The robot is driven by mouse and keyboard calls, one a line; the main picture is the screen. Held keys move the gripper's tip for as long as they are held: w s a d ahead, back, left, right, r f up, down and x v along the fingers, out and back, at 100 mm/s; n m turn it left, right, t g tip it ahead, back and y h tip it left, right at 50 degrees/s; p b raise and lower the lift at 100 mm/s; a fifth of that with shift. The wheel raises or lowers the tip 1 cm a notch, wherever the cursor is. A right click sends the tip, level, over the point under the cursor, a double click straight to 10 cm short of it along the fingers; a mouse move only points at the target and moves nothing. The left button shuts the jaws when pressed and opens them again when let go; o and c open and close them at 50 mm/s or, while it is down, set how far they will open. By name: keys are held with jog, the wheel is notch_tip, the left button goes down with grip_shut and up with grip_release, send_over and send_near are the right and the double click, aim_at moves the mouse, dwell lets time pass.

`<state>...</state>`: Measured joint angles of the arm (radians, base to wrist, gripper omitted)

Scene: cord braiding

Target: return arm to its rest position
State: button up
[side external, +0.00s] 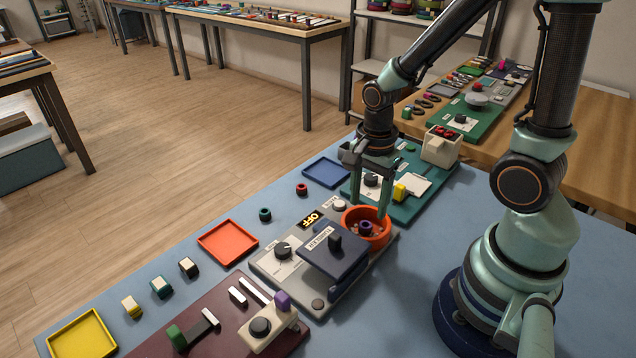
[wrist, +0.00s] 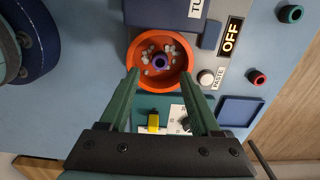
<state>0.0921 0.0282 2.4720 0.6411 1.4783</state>
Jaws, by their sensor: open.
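My gripper (side external: 370,200) points down at the orange bowl (side external: 377,242) on the grey station. Its two green fingers are open and apart, with nothing seen between them. In the wrist view my gripper (wrist: 160,72) has its fingertips near opposite sides of the bowl (wrist: 139,87). I cannot tell whether they touch the rim. A purple ring (wrist: 160,62) stands in the bowl among several small pale pieces. The arm is stretched out from its base across the blue table (side external: 420,290).
Beside the bowl is a dark raised block (side external: 332,252) and a sign (side external: 311,219) reading OFF. A green board (side external: 400,208) with a yellow block (side external: 399,191) lies behind. An orange tray (side external: 228,242), a blue tray (side external: 326,173) and small rings lie along the table's left side.

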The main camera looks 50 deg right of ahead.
notch_tip(320, 180, up, 6)
jog(key=shift+f, duration=0.2)
dwell(0.3)
notch_tip(320, 180, up, 12)
jog(key=a+n+t, duration=0.1)
jog(key=n+t, duration=0.1)
jog(key=n, duration=0.7)
jog(key=w+a+n+t, duration=0.1)
jog(key=n+t, duration=0.2)
jog(key=n, duration=0.6)
jog(key=shift+w+a+f+t, duration=0.25)
jog(key=shift+t, duration=0.05)
